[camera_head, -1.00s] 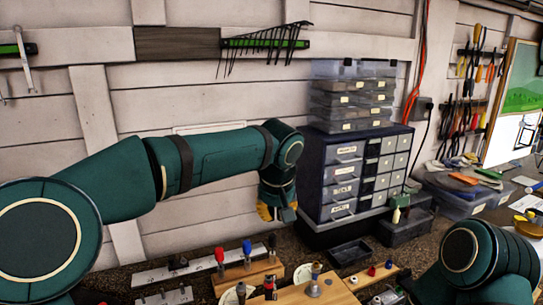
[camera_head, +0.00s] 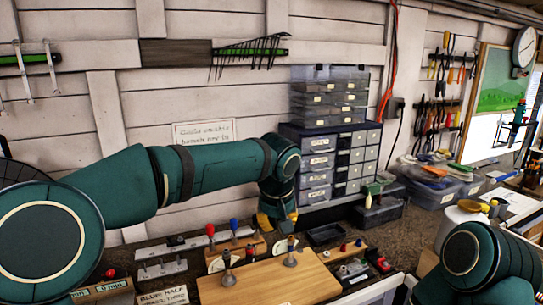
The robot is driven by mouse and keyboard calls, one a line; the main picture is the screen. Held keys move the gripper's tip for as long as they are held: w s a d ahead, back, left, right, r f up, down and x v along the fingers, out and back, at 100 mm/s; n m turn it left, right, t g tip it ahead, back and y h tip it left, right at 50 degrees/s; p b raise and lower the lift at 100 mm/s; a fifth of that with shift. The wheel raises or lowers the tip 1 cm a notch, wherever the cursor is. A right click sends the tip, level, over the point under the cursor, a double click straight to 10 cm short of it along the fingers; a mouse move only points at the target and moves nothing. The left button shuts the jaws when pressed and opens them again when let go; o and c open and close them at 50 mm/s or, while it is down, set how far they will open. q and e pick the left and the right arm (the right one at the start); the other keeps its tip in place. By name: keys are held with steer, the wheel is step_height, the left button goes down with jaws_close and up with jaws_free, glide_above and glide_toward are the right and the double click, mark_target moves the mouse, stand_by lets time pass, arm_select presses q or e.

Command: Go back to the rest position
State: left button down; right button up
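My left arm comes in from the left, and my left gripper (camera_head: 280,223) hangs fingers-down behind the wooden board (camera_head: 262,287), in front of the drawer cabinet. Its yellow finger parts show, but whether they are apart or closed is too small to tell. I see nothing clearly held in it. A green part of my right arm shows at the lower right; my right gripper is out of view.
A drawer cabinet (camera_head: 318,165) with clear cases on top stands against the wall. A black tray (camera_head: 325,234) and a small wooden strip (camera_head: 343,252) lie to the right of the gripper. A metal rail (camera_head: 160,269) lies at the left. A white canister (camera_head: 458,222) stands at the right.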

arm_select(q)
steer(key=s+a+f+g+h+b, duration=0.1)
steer(key=s+f+b, duration=0.1)
steer(key=f, duration=0.9)
steer(key=s+a+f+m+g+h+b, duration=0.1)
steer(key=s+f+h, duration=0.15)
steer(key=f, duration=0.85)
steer(key=s+a+f+g+b, duration=0.1)
steer(key=s+f+b, duration=0.15)
steer(key=f, duration=0.85)
steer(key=s+a+f+n+b, duration=0.1)
steer(key=s+a+f, duration=0.3)
steer(key=s+f, duration=0.4)
steer(key=s+a+f+n+b, duration=0.1)
steer(key=s+a+f, duration=0.3)
steer(key=s+f, duration=0.4)
steer(key=shift+a+f+n+t+b, duration=0.3)
steer(key=shift+a+f+t+b, duration=0.1)
steer(key=shift+f+b, duration=0.4)
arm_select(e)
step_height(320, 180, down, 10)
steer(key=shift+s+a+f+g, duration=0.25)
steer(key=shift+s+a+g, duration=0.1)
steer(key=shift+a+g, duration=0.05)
